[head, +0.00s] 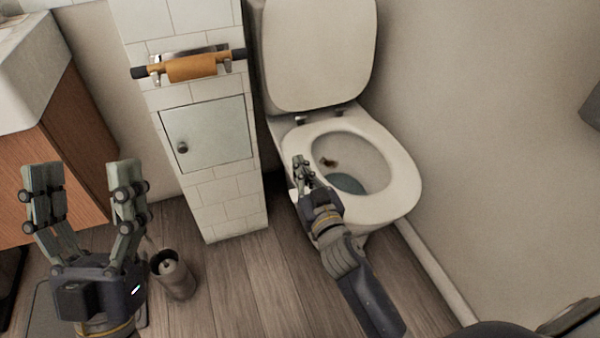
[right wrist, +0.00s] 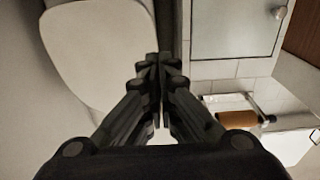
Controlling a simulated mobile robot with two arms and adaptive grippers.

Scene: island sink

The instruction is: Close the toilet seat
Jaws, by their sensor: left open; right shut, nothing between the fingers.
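The toilet's pale lid (head: 318,55) stands raised against the back in the head view. The seat ring (head: 395,190) lies down on the bowl, and the bowl's inside shows through it. The lid also appears, upside down, at the upper left of the right wrist view (right wrist: 100,50). My right gripper (head: 299,163) is shut and empty, at the left side of the seat ring in front of the lid. I cannot tell whether it touches the ring. Its closed fingers show in the right wrist view (right wrist: 158,65). My left gripper (head: 84,172) is open and empty, far left of the toilet.
A tiled pillar left of the toilet carries a roll holder (head: 190,68) and a small cabinet door (head: 208,135). A dark bin or brush holder (head: 175,275) stands on the floor near my left gripper. A wooden vanity (head: 60,150) is at the left. A wall is close on the right.

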